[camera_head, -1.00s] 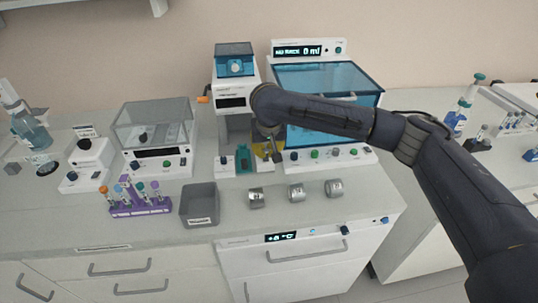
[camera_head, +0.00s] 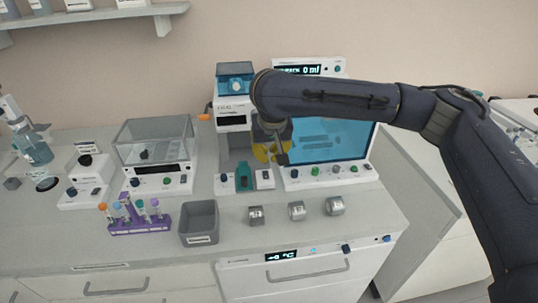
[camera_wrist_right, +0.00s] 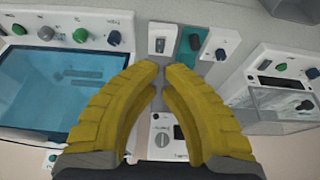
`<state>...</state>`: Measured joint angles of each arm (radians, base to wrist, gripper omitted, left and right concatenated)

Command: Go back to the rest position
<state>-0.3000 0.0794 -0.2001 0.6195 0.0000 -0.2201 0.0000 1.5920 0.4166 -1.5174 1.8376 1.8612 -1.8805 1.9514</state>
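My right gripper (camera_head: 272,158) hangs in front of the tall white dispensing machine (camera_head: 236,118) and the blue-fronted machine (camera_head: 325,140). In the head view its yellow fingers are partly hidden by my right wrist. In the right wrist view its yellow fingers (camera_wrist_right: 163,70) curve in until the tips nearly meet, with nothing seen between them. The gripper is shut and empty, apart from the devices below. My left gripper and arm are not in view.
A clear-covered device (camera_head: 155,155) is at the left. The front-right bench top is clear.

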